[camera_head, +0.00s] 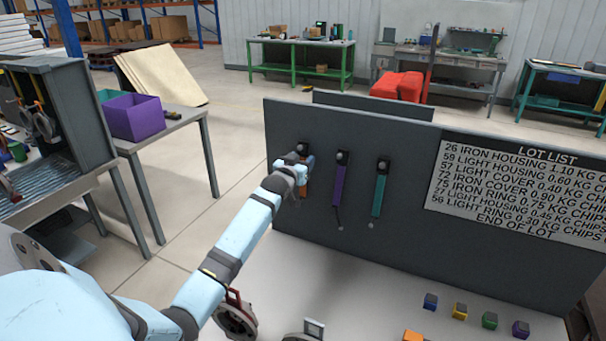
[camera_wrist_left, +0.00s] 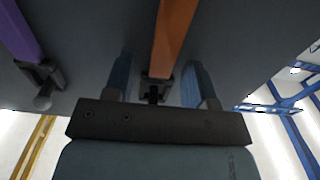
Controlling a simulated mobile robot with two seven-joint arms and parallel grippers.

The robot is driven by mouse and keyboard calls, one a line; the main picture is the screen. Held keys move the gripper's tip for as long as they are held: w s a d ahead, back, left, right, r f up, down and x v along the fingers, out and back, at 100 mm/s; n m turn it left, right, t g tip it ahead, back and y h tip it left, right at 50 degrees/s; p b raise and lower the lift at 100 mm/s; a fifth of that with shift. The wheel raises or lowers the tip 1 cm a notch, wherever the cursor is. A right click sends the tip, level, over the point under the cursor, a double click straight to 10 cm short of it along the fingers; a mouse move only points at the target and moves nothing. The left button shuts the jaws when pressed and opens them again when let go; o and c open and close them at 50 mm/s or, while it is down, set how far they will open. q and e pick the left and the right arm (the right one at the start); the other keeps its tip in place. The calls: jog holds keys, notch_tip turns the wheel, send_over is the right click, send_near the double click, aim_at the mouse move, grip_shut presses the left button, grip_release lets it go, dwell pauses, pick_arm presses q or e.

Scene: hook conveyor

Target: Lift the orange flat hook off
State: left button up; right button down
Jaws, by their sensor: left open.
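The orange flat hook (camera_head: 304,190) hangs at the left end of the row on the grey upright panel (camera_head: 400,235). My left gripper (camera_head: 300,168) is at its upper part and hides much of it in the head view. In the left wrist view the orange hook (camera_wrist_left: 175,38) runs between the two blue fingers of my left gripper (camera_wrist_left: 160,82), with gaps on both sides. The jaws are open, and a dark mount shows at the hook's end. My right gripper is not in view.
A purple hook (camera_head: 338,185) and a teal hook (camera_head: 379,195) hang to the right on the panel. A lot list board (camera_head: 515,190) is farther right. Small coloured blocks (camera_head: 460,311) lie below on the pale surface. A side table (camera_head: 180,122) bears a purple bin (camera_head: 134,118).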

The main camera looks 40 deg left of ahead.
pick_arm(q)
jog(key=c, duration=0.5)
grip_shut()
jog(key=shift+r+b, duration=0.3)
jog(key=shift+r, duration=0.3)
jog(key=p+v, duration=0.3)
jog(key=v, duration=2.8)
jog(key=shift+s+r, duration=0.3)
jog(key=shift+r, duration=0.1)
